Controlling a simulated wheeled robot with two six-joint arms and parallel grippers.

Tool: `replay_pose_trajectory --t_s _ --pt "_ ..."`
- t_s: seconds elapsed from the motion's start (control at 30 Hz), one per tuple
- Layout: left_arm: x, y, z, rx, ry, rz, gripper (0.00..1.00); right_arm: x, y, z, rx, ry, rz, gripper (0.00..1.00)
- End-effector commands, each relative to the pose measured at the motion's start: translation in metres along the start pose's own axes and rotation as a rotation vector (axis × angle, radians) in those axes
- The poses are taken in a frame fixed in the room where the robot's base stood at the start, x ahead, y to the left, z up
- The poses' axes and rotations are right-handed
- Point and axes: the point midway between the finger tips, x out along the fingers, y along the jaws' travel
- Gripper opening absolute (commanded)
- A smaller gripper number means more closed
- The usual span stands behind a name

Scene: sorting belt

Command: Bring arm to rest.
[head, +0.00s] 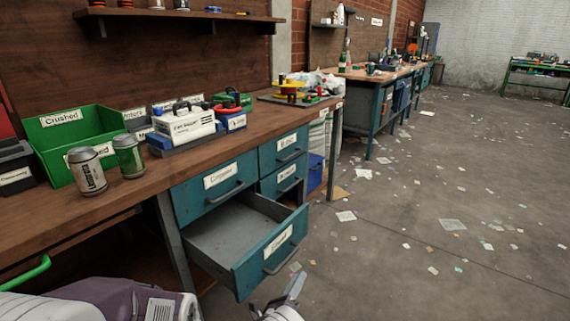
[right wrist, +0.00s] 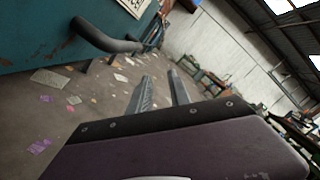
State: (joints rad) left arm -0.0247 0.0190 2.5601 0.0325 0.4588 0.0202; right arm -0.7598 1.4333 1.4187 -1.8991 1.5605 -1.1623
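My right gripper (head: 291,290) shows at the bottom of the head view, in front of the open lower drawer (head: 232,246) and apart from it. In the right wrist view its two fingers (right wrist: 160,78) stand apart with nothing between them, so it is open and empty. A drawer front with a dark bar handle (right wrist: 100,38) is close by at the upper left of that view. My left gripper is not in view. A purple and grey link of mine fills the bottom left of the head view.
The wooden workbench (head: 215,162) holds two cans, (head: 87,170) and (head: 128,155), a green bin (head: 62,132) labelled Crushed and a white case (head: 187,124). The open drawer sticks out, seemingly empty. The floor (head: 420,270) at the right is free apart from scattered paper scraps.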

Motion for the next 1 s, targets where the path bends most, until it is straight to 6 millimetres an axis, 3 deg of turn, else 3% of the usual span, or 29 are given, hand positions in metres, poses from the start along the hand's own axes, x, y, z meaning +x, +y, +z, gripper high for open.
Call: replay_pose_trajectory --t_s 0.03,0.07,0.13,0.2,0.3,0.4,0.5,0.63,0.67,0.77,0.8,1.0 --pt "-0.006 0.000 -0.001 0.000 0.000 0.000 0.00 0.020 -0.035 -0.019 0.090 0.158 -0.031 0.23" --pt "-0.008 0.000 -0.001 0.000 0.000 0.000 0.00 0.028 -0.056 -0.037 0.162 0.273 -0.053 0.23" --pt "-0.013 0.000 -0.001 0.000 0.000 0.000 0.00 0.030 -0.104 -0.085 0.365 0.554 -0.136 0.23" --pt "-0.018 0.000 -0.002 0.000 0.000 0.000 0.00 0.010 -0.151 -0.128 0.620 0.838 -0.268 0.23" --pt "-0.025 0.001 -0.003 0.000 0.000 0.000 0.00 -0.045 -0.198 -0.167 1.031 1.194 -0.534 0.23" --pt "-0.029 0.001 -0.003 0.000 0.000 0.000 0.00 -0.096 -0.219 -0.175 1.410 1.431 -0.830 0.23" --pt "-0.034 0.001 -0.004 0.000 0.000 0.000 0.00 -0.130 -0.230 -0.166 1.737 1.570 -1.123 0.23" --pt "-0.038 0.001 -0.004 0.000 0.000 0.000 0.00 -0.154 -0.239 -0.147 2.110 1.646 -1.508 0.23" --pt "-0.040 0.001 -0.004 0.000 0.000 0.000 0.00 -0.157 -0.241 -0.143 -2.145 -1.615 1.566 0.23" --pt "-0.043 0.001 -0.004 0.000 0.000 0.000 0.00 -0.161 -0.251 -0.129 -1.939 -1.277 1.516 0.23" --pt "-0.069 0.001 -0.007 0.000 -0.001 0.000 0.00 -0.159 -0.270 -0.112 -1.940 -1.285 1.520 0.23" --pt "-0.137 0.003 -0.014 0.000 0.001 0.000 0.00 -0.153 -0.321 -0.070 -1.948 -1.301 1.524 0.23"
